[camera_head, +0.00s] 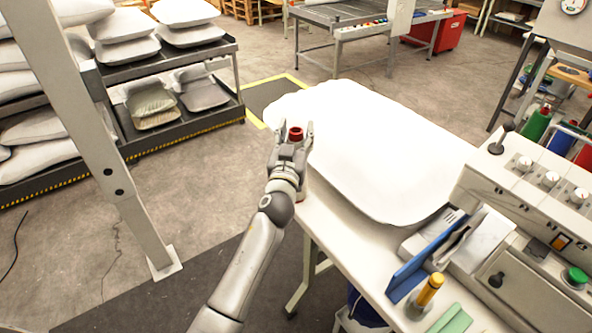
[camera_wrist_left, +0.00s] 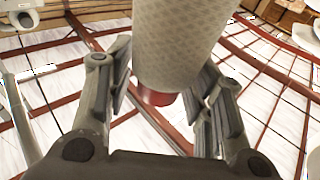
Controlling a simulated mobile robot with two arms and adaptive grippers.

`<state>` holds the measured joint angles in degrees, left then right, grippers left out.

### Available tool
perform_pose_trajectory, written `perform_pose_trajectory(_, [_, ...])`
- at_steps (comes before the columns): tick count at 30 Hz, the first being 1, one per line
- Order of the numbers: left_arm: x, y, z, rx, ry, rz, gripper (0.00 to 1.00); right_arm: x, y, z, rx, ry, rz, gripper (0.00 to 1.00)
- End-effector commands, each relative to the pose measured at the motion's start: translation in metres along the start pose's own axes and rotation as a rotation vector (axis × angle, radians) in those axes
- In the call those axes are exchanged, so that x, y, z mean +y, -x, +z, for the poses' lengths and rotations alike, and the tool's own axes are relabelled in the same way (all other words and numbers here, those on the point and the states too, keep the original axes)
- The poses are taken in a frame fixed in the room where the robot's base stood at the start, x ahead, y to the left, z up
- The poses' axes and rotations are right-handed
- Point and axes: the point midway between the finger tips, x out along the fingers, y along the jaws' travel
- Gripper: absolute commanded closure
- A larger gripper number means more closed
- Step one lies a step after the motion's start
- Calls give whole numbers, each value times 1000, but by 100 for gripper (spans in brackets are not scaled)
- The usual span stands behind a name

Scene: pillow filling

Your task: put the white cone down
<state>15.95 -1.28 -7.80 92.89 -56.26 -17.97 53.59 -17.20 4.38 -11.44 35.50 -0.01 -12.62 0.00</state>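My left gripper (camera_head: 295,127) is in the head view, just beyond the left edge of the white table (camera_head: 325,217). Its two fingers are around the white cone, whose red end (camera_head: 295,134) shows between the fingertips. In the left wrist view the pale, finely patterned cone (camera_wrist_left: 182,40) fills the top middle, its red end (camera_wrist_left: 157,97) between the fingers of my left gripper (camera_wrist_left: 165,85). The fingers appear closed on it. Most of the cone is hidden in the head view. My right gripper is not in view.
A large white pillow (camera_head: 375,145) covers much of the table. A control panel (camera_head: 545,200), a blue holder (camera_head: 420,265) and a yellow-topped tool (camera_head: 430,288) are at the right. A rack of pillows (camera_head: 185,125) stands left. Open floor lies between the rack and table.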

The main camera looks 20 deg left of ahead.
Motion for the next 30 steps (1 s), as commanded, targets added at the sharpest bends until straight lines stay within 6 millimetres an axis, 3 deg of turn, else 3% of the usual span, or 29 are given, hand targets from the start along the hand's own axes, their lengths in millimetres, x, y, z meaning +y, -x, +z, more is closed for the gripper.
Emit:
perform_pose_trajectory(1, [0, 0, 0, 0, 0, 0, 62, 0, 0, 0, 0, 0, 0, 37])
perform_pose_trajectory(10, [0, 0, 0, 1, 0, 0, 99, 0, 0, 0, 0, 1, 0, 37])
perform_pose_trajectory(23, [0, -1, -8, 4, 1, 1, 99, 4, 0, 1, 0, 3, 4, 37])
perform_pose_trajectory(30, [-1, -3, -37, 7, 0, 1, 99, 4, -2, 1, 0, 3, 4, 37])
